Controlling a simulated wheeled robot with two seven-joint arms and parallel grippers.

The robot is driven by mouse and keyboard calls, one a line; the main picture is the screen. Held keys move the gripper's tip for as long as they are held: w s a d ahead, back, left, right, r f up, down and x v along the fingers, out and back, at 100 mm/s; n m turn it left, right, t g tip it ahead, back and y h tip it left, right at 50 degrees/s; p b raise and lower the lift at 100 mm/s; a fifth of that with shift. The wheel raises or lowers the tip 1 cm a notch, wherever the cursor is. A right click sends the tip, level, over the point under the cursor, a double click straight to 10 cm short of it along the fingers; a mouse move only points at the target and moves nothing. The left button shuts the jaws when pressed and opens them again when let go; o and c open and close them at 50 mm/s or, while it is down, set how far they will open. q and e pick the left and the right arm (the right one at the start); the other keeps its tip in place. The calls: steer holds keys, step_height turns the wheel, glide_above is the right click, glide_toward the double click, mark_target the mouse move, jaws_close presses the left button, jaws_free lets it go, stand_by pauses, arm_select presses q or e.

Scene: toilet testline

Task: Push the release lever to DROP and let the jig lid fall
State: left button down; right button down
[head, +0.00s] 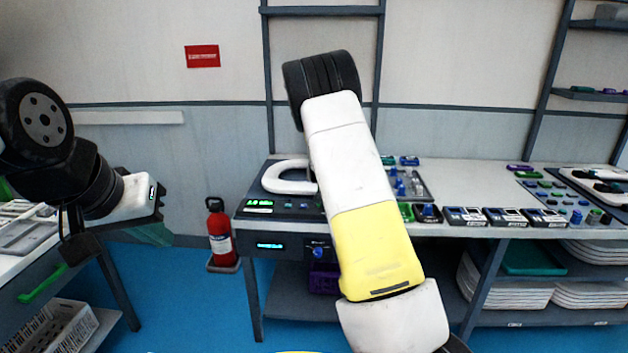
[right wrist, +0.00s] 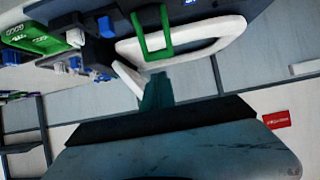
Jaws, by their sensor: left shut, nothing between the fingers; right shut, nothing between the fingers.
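The test jig (head: 285,203) stands at the left end of the bench, with a white ring-shaped seat or lid (head: 287,177) on top. In the right wrist view the white ring (right wrist: 212,42) appears with a green U-shaped bar (right wrist: 142,36) across it. My right gripper (right wrist: 157,90) is shut and empty, its teal fingertips close to the ring's edge; contact is unclear. In the head view my right arm hides this gripper and part of the jig. I cannot pick out the release lever or its DROP mark. My left gripper (head: 152,233) is shut and empty, left of the bench.
A blue knob (head: 318,253) and a lit display (head: 270,245) are on the bench front. Small parts and trays (head: 490,216) lie along the bench to the right. A red extinguisher (head: 219,232) stands on the floor. A side table (head: 30,282) is at left.

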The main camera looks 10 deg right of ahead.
steer(key=shift+v, duration=2.15)
steer(key=shift+w+r, duration=0.1)
steer(key=shift+r, duration=0.05)
steer(key=s+a+r+g+y, duration=0.15)
steer(key=s+r, duration=0.25)
steer(key=s, duration=0.4)
steer(key=s+a+r+n+g+y, duration=0.1)
steer(key=s+a+r+y, duration=0.15)
steer(key=s+r, duration=0.4)
steer(key=s+a+r+g+y, duration=0.1)
steer(key=s+a+r, duration=0.2)
steer(key=s, duration=0.6)
steer(key=s+a+r+n+g, duration=0.1)
steer(key=s+a+n, duration=0.1)
steer(key=s, duration=1.9)
steer(key=shift+s+n+g, duration=0.35)
steer(key=shift+n, duration=0.05)
steer(key=shift+r, duration=0.1)
stand_by(0.5)
